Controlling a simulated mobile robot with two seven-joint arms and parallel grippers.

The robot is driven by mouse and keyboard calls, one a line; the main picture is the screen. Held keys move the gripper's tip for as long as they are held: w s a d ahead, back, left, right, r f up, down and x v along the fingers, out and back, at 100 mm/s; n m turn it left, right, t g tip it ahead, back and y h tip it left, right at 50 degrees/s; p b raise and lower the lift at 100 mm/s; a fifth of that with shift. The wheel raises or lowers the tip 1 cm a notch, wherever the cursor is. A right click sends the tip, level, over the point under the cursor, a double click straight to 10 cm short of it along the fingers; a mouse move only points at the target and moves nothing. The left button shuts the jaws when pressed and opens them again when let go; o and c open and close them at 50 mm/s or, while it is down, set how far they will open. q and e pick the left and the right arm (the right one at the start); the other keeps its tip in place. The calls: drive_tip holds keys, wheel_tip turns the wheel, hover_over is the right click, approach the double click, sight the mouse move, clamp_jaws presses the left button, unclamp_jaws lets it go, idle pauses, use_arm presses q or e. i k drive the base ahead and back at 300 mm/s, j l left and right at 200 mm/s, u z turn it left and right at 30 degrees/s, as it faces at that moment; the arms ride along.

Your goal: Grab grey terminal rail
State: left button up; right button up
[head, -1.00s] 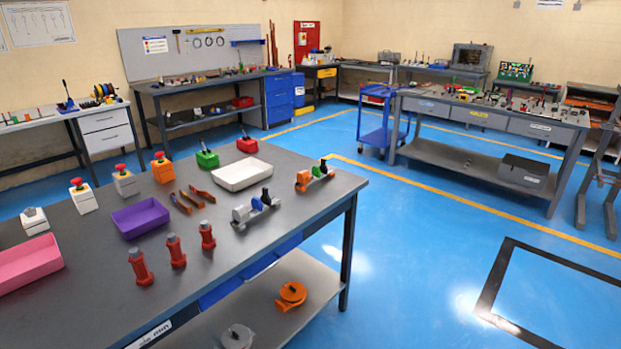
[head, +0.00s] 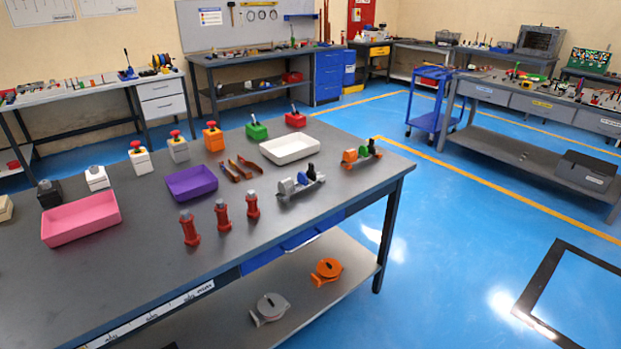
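The grey terminal rail (head: 300,183) lies on the near grey workbench (head: 330,221), toward its right part. It is a short rail with a grey block at its left end, a blue block in the middle and a black block at its right end. A similar rail with an orange left block, the orange terminal rail (head: 361,153), lies behind and to the right of it, near the bench's right edge. Neither of my grippers shows in the head view.
A white tray (head: 290,150), a purple tray (head: 191,183) and a pink tray (head: 80,219) stand on the bench. Several red posts (head: 222,215) stand left of the grey rail. Orange and grey round parts (head: 327,271) lie on the lower shelf.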

sight(286, 188)
drive_tip(key=i+j+z, duration=0.5)
drive_tip(key=j, duration=0.2)
drive_tip(key=j+z, duration=0.25)
drive_tip(key=i+j, duration=0.05)
drive_tip(key=j, duration=0.05)
